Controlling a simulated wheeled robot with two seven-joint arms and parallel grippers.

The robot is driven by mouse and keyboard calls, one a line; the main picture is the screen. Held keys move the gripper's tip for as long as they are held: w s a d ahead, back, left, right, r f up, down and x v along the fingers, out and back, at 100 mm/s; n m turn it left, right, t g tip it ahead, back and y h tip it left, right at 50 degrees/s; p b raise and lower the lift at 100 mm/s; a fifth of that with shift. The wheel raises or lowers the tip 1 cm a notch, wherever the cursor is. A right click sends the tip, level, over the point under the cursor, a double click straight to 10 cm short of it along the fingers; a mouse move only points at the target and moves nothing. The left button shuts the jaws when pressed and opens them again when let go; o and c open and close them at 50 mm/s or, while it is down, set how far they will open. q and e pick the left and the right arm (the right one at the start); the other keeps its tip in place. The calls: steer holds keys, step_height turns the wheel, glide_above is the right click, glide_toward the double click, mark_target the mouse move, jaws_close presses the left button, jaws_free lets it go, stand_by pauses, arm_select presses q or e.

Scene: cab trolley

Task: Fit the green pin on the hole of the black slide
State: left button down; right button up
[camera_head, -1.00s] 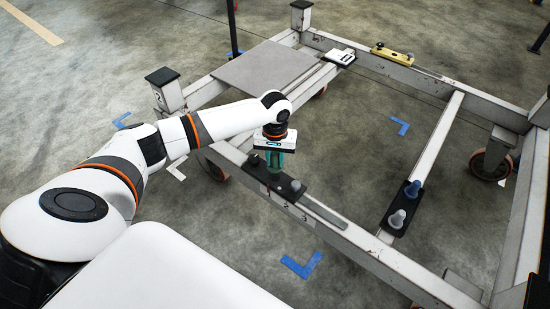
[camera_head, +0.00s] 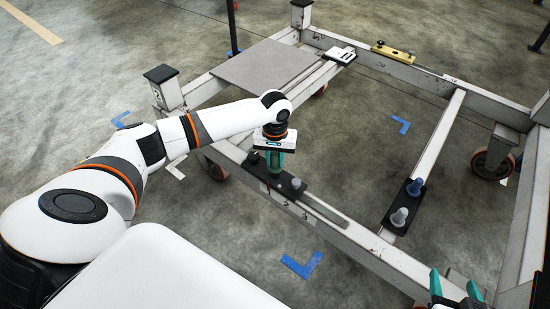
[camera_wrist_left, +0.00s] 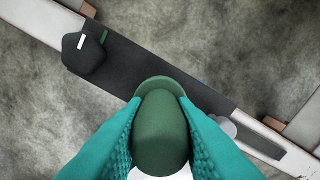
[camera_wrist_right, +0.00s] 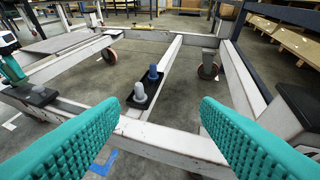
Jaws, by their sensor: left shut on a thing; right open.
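My left gripper (camera_head: 274,165) is shut on the green pin (camera_wrist_left: 160,130). It holds the pin over the black slide (camera_head: 292,188) on the near-left rail. In the left wrist view, the pin's rounded flange overlaps the edge of the black slide (camera_wrist_left: 130,65). The pin's lower end and the hole are hidden, so I cannot tell whether the pin is in the hole. A black knob (camera_wrist_left: 83,52) stands on the slide. My right gripper (camera_head: 456,287) is open and empty at the lower right; its fingers are wide apart in the right wrist view (camera_wrist_right: 203,110).
A black plate (camera_head: 388,220) with a blue pin (camera_head: 415,187) and a grey pin (camera_head: 399,217) sits on the cross beam. A yellow plate (camera_head: 393,53) and a white plate (camera_head: 338,56) lie on the far rail. A grey panel (camera_head: 265,68) covers the far-left corner.

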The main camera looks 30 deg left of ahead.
mark_target(275, 166)
arm_select(q)
steer(key=shift+f+b, duration=0.4)
steer(key=shift+b, duration=0.1)
steer(key=shift+f, duration=1.2)
arm_select(e)
steer(key=shift+w+a+r+t+y, duration=0.2)
steer(key=shift+w+r+t, duration=0.15)
steer(key=shift+r+t, duration=0.3)
steer(key=shift+w+a+r+t+y, duration=0.2)
steer(key=shift+w+r+t, duration=0.25)
steer(key=shift+r, duration=0.35)
steer(key=shift+w+a+r+t+y, duration=0.1)
steer(key=shift+w+a+r+t, duration=0.2)
steer(key=shift+r+t, duration=0.4)
steer(key=shift+r, duration=0.1)
arm_select(q)
steer(key=shift+f, duration=0.1)
arm_select(e)
steer(key=shift+d, duration=0.1)
arm_select(q)
steer(key=c, duration=1.1)
jaws_free()
